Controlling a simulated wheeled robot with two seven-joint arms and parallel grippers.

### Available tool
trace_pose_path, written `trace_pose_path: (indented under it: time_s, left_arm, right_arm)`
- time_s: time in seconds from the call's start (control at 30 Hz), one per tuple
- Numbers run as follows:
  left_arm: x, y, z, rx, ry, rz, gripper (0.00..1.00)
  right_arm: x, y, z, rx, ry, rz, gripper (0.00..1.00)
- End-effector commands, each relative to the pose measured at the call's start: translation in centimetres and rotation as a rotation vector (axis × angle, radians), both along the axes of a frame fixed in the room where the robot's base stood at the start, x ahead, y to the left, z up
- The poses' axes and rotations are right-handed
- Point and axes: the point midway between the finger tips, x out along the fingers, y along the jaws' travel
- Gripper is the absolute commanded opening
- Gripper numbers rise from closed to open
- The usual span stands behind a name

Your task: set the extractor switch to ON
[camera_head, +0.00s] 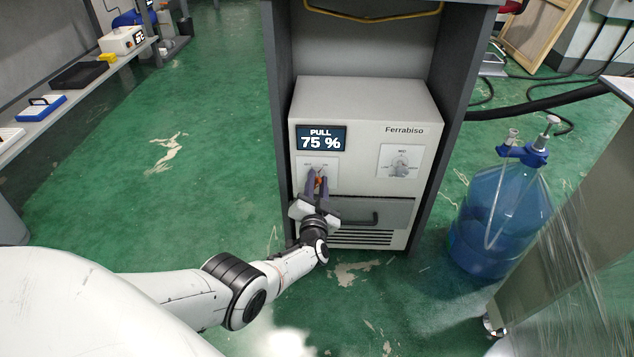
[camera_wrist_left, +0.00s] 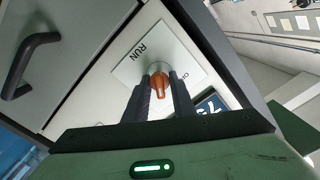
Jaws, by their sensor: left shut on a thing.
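The extractor (camera_head: 415,208) is a pale box marked Ferrabiso, standing inside a dark grey frame. Its display (camera_head: 321,138) reads PULL 75 %. Below the display is a white switch plate (camera_head: 332,168) with an orange switch knob (camera_head: 320,181). In the left wrist view the orange knob (camera_wrist_left: 159,82) sits between the two dark fingers, on a plate (camera_wrist_left: 135,68) with a RUN label and a second, partly hidden label. My left gripper (camera_head: 318,182) is shut on the knob. Its exact setting is hard to tell. My right gripper is not in view.
A second dial (camera_head: 401,160) sits on the right of the front. A drawer-like panel with a dark handle (camera_head: 362,220) lies just below the switch. A blue water bottle (camera_head: 500,220) stands on the floor to the right. Green floor is clear to the left.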

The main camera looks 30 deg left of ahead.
Motion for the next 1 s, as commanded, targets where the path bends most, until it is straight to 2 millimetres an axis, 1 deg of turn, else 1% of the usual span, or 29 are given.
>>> trace_pose_path:
  time_s: [0.03,0.5,0.53,0.57,0.87,1.0]
  left_arm:
    - [-0.1,-0.1,-0.3,0.005,0.008,0.001,0.01]
    - [-0.2,-0.1,-0.3,0.017,0.016,0.0,0.01]
    - [-0.2,-0.1,-0.3,0.016,0.016,0.0,0.25]
    - [-0.2,-0.1,-0.3,0.016,0.016,0.0,0.28]
    - [-0.2,-0.1,-0.1,0.016,0.012,0.0,0.28]
    - [-1.1,-0.7,0.2,0.015,0.014,0.0,0.28]
  right_arm:
    - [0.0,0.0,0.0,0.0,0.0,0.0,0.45]
    - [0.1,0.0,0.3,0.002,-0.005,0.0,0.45]
    - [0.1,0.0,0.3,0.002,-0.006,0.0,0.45]
    - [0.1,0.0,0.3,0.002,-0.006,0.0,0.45]
    - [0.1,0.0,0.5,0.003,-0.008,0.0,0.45]
    - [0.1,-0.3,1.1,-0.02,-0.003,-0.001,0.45]
